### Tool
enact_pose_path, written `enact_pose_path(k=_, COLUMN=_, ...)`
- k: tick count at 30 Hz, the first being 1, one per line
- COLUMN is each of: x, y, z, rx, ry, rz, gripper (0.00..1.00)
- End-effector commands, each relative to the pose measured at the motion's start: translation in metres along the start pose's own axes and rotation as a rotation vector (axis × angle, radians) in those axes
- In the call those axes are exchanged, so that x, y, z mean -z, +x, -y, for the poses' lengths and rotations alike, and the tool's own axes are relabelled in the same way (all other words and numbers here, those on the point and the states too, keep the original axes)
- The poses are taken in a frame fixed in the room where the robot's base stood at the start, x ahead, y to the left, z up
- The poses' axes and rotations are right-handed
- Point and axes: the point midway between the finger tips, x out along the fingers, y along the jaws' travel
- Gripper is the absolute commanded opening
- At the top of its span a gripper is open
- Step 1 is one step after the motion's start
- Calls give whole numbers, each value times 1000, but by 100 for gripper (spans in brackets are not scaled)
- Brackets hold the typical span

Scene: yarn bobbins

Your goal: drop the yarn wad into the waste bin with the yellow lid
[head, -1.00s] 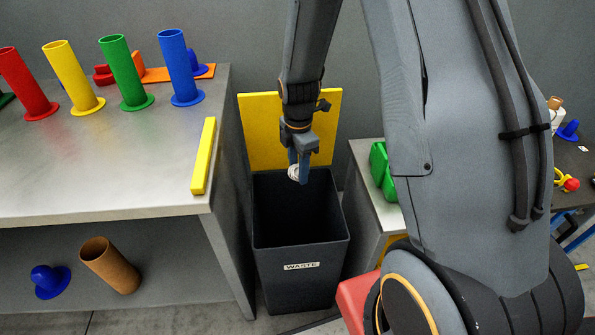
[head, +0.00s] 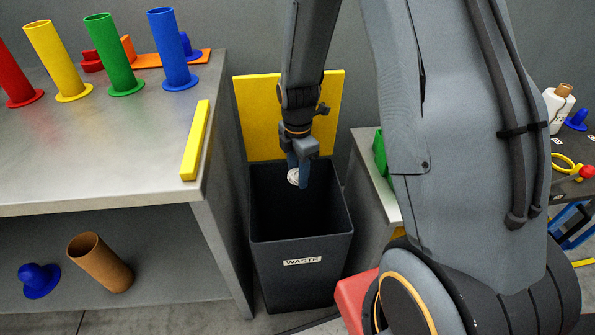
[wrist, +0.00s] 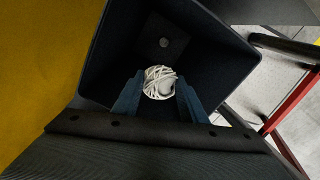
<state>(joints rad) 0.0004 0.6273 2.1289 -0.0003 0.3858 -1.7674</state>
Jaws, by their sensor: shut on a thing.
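The waste bin (head: 300,262) is dark grey with a white WASTE label, and stands on the floor. Its yellow lid (head: 255,110) is up against the wall behind, so the bin is open. My gripper (head: 299,176) points down over the bin's mouth, near its back edge. It is shut on the yarn wad (head: 293,176), a small white ball. In the wrist view the yarn wad (wrist: 159,83) sits between the two blue fingers, with the dark inside of the bin (wrist: 205,50) beyond it.
A metal table (head: 110,150) with coloured tubes and a yellow bar (head: 196,140) stands left of the bin. A lower shelf there holds a brown tube (head: 99,263) and a blue cone (head: 40,280). A smaller table with a green object (head: 380,154) stands to the right.

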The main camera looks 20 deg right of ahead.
Motion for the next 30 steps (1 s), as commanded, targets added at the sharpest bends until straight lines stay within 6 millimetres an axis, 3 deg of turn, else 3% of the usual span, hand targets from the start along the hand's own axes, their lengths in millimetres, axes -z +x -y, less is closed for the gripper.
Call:
enact_pose_path(k=2, x=0, y=-1, z=0, rx=0, ry=0, rz=0, gripper=17)
enact_pose_path(k=3, x=0, y=-1, z=0, rx=0, ry=0, rz=0, gripper=40)
enact_pose_path(k=7, x=0, y=-1, z=0, rx=0, ry=0, rz=0, gripper=60)
enact_pose_path(k=17, x=0, y=-4, z=0, rx=-1, ry=0, rz=0, gripper=60)
enact_pose_path(k=30, x=0, y=-66, z=-1, rx=-3, ry=0, rz=1, gripper=60)
